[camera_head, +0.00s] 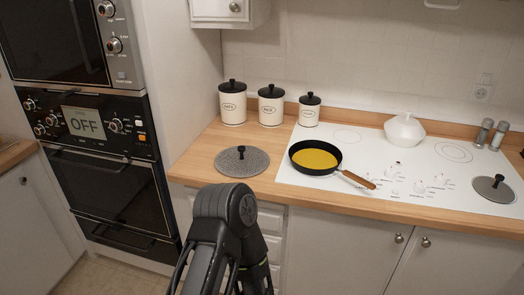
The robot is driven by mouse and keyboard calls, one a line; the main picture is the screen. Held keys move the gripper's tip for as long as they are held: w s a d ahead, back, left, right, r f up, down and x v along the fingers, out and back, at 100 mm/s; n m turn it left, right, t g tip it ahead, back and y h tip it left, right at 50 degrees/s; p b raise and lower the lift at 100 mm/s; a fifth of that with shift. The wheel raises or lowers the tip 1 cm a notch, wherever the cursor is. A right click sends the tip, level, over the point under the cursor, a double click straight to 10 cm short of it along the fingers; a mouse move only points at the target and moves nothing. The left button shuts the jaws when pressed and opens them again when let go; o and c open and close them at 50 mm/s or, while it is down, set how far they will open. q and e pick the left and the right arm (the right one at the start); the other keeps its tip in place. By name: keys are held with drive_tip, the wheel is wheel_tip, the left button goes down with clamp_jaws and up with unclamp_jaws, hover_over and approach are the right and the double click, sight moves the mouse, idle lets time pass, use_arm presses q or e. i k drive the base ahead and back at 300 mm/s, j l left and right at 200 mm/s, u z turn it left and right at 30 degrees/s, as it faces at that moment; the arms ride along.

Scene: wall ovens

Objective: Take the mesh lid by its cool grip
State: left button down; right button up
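A round grey mesh lid (228,165) lies flat on the wooden counter, left of the white cooktop. A black upright grip (241,152) stands at its middle. A second, smaller grey lid (491,193) with a black grip (497,181) lies on the cooktop at the far right. Which grip is cool cannot be told by sight. A dark arm link of mine rises at the bottom centre, in front of the counter and below the left lid. No gripper fingertips show in the view, and nothing is seen touching either lid.
A black pan (316,158) with yellow contents sits on the cooktop (430,165), its wooden handle (357,179) pointing front right. Several cream canisters (233,108) stand behind the left lid. A white lidded pot (404,132) and shakers (484,133) stand at the back. Wall ovens (90,145) are left.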

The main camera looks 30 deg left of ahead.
sight(241, 162)
drive_tip(key=i+j, duration=0.1)
drive_tip(key=j, duration=0.7)
drive_tip(key=i+j+z, duration=0.15)
drive_tip(key=j, duration=0.65)
